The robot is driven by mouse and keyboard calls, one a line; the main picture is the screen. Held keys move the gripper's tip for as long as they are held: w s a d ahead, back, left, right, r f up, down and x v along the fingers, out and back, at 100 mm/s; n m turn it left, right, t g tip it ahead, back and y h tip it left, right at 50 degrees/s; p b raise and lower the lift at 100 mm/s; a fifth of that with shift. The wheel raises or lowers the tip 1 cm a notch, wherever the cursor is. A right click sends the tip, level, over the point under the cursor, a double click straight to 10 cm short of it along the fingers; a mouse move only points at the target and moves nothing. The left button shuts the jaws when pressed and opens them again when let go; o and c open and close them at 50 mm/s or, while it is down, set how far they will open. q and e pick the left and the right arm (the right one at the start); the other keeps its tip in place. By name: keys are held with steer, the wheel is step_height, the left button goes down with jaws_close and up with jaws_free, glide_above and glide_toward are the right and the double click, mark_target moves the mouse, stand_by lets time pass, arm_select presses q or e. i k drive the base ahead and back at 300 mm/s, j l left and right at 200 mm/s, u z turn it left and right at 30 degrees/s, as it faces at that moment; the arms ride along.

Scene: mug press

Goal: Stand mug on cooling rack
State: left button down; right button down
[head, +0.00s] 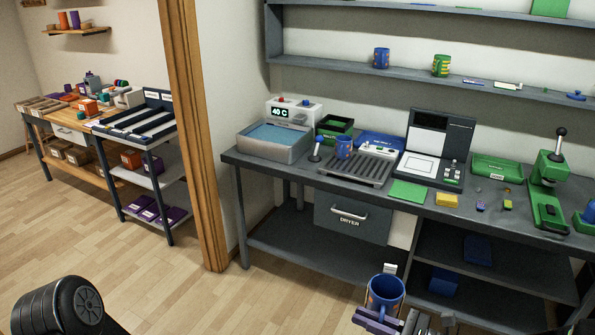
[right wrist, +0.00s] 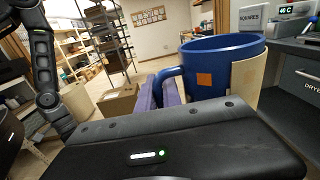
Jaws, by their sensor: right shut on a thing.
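A blue mug (head: 386,290) with an orange patch is in my right gripper (head: 384,317), low in front of the bench in the head view. In the right wrist view the mug (right wrist: 208,62) looks upright, and the purple fingers (right wrist: 162,92) are shut at its handle. A cream-coloured piece (right wrist: 246,80) lies against the mug's right side. The grey slatted cooling rack (head: 352,171) is on the bench. My left gripper is out of view.
A water bath (head: 274,142) and a green bin (head: 335,128) are left of the rack. A press machine (head: 438,148), a green mat (head: 408,191) and a green lever press (head: 549,185) are to its right. The front part of the rack is clear.

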mark_target(369, 173)
steer(key=i+l, duration=1.15)
steer(key=i, duration=1.1)
